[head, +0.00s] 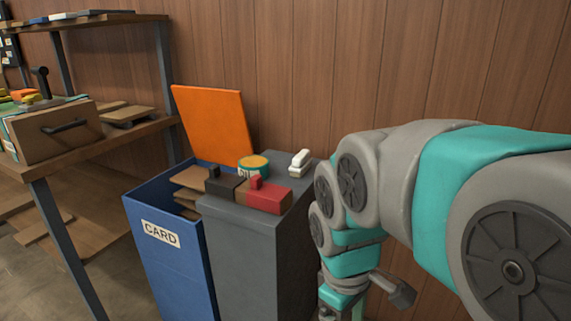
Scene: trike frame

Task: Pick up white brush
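A white brush (300,162), a small block with a raised part on top, lies at the back right of the grey cabinet's top (241,214). My arm hangs to the right of the cabinet, bent downward with its lower links beside the cabinet's right side. The arm runs out of the bottom of the head view, so my gripper's fingers are not seen. The brush stands clear of the arm links in the picture, and nothing holds it.
On the same top are a red block (264,198), a black block (224,185) and a yellow-rimmed tin (253,166). A blue CARD bin (163,261) with a raised orange lid (215,123) stands to the left. Shelving with a wooden drawer (58,129) is farther left; a wood-panelled wall is behind.

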